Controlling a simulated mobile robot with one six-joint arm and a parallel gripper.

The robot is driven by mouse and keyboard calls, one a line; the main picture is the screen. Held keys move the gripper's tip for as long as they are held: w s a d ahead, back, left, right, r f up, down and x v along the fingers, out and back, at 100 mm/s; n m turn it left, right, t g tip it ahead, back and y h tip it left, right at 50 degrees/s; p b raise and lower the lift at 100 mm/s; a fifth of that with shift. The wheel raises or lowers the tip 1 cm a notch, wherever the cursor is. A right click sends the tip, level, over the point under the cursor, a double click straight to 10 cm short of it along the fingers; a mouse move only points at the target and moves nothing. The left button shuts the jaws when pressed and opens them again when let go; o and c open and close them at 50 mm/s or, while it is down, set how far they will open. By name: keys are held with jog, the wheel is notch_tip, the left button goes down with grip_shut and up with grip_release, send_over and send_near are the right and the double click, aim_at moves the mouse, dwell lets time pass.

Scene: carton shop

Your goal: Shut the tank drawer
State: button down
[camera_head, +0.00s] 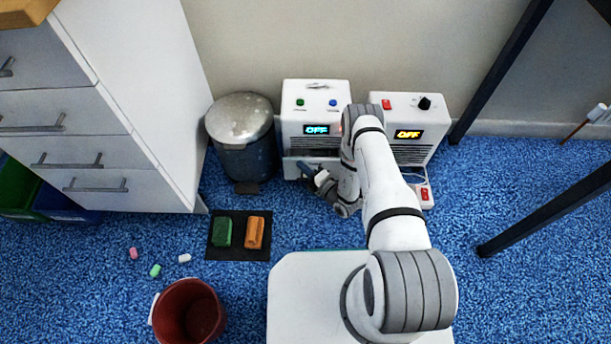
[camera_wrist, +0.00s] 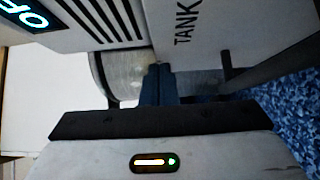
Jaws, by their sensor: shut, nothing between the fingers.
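The tank drawer (camera_head: 291,168) is the white lower part of the left white machine (camera_head: 315,92). In the wrist view its front (camera_wrist: 205,30) bears the word TANK and seems to stand a little proud of the vented panel; how far it is out I cannot tell. A dark grey bar (camera_wrist: 265,72), perhaps its handle, runs beside it. My gripper (camera_head: 307,169) is at the drawer's front, left of its middle. In the wrist view its blue fingers (camera_wrist: 158,84) are together and empty, close to the drawer front; contact is unclear. My wrist hides the drawer's right part.
A lidded bin (camera_head: 243,140) stands close left of the machine. A second white machine (camera_head: 411,125) stands right, with a red-switched power strip (camera_head: 424,195) below. A dark mat (camera_head: 237,253) with two blocks and a red bucket (camera_head: 188,312) lie front left.

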jog(key=shift+w, duration=0.1)
jog(key=shift+w+b, duration=0.85)
jog(key=shift+w, duration=0.4)
jog(key=shift+s, duration=0.15)
